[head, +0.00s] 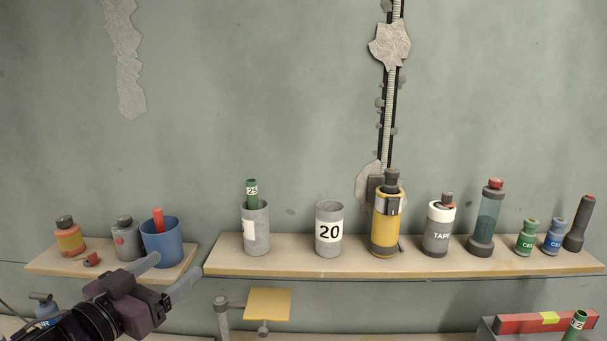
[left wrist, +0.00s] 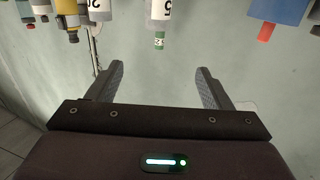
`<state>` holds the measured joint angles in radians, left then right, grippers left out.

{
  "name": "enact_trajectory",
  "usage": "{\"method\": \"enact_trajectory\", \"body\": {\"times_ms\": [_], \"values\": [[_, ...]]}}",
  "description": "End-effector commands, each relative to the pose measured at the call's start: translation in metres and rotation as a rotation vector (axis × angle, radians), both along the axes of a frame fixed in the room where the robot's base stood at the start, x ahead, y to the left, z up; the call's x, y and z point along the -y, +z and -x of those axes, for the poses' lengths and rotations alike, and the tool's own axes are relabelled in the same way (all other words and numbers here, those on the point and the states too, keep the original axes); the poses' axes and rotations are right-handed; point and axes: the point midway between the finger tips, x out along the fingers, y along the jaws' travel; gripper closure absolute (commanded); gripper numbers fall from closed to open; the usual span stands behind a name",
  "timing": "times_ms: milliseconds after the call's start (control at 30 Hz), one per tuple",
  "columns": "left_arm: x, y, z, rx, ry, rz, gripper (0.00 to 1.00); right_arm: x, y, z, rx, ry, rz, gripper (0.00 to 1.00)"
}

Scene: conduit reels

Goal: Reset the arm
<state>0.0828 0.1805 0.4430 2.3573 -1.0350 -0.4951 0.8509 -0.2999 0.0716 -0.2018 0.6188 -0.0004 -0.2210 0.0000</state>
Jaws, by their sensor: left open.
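My left gripper (head: 166,274) is at the lower left of the head view, in front of the shelf and below the blue cup. Its two fingers are spread apart with nothing between them. In the left wrist view the open fingers (left wrist: 165,85) also show empty, with the wall behind them. That view shows the shelf items upside down along its top edge. My right gripper does not show in either view.

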Motion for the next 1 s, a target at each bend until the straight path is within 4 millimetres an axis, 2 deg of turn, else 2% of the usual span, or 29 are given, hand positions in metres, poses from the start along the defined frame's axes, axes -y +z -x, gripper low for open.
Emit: {"method": "enact_trajectory", "body": {"times_ms": [267, 367, 567, 667, 800, 1000], "values": [[-0.003, -0.044, -0.003, -0.106, 0.117, -0.061, 0.27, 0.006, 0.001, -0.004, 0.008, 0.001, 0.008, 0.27], [-0.004, -0.067, 0.0, -0.172, 0.17, -0.095, 0.27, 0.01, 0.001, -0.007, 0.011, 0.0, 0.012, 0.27], [-0.007, -0.134, 0.021, -0.386, 0.277, -0.184, 0.27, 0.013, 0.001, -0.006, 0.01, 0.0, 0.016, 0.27], [-0.005, -0.173, 0.043, -0.534, 0.311, -0.234, 0.27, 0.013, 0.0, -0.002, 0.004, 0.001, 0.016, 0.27], [0.001, -0.225, 0.087, -0.762, 0.322, -0.299, 0.27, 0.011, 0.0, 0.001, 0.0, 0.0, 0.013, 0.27], [0.015, -0.275, 0.153, -1.047, 0.275, -0.358, 0.27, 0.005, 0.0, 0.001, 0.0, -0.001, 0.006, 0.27]]}}
